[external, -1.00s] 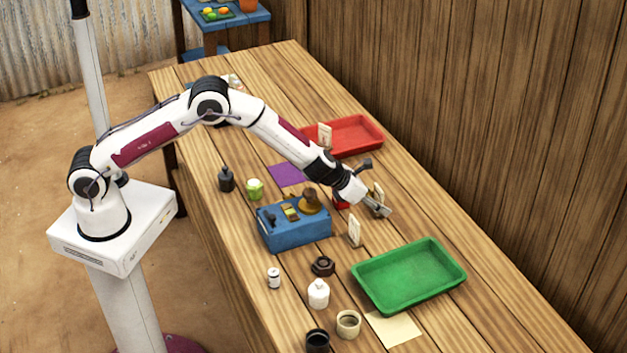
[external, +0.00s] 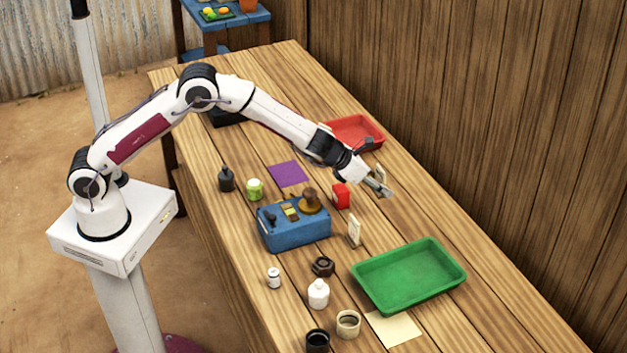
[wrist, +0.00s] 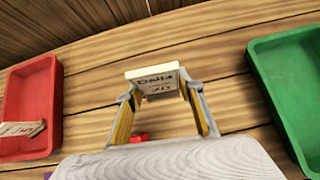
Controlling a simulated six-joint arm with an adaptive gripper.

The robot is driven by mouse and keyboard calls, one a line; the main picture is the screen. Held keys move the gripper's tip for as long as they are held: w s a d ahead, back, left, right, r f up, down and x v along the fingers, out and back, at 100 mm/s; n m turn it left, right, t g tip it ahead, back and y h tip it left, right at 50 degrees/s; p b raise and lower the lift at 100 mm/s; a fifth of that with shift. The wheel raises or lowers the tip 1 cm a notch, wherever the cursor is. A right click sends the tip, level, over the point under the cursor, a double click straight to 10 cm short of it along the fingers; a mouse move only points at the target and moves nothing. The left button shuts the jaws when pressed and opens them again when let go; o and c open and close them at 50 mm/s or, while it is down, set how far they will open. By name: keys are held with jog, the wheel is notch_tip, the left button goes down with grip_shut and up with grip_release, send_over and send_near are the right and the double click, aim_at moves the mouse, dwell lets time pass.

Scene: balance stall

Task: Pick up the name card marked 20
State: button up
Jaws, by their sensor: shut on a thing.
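The name card marked 20 (wrist: 155,80) is a small pale card with "Dalia" and 20 on its face. In the wrist view my gripper (wrist: 163,98) is shut on it, one finger on each side. In the external view my gripper (external: 381,187) is above the table, to the right of the red block, with the card's pale top (external: 381,174) partly hidden by the fingers. The card looks raised off the table.
A red block (external: 341,196), a second card (external: 354,232) and a blue scale (external: 294,228) stand nearby. A green tray (external: 360,282) is in front, a red tray (external: 372,133) behind. Another card (wrist: 22,128) shows at the red tray in the wrist view.

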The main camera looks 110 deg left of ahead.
jog(key=shift+r, duration=1.15)
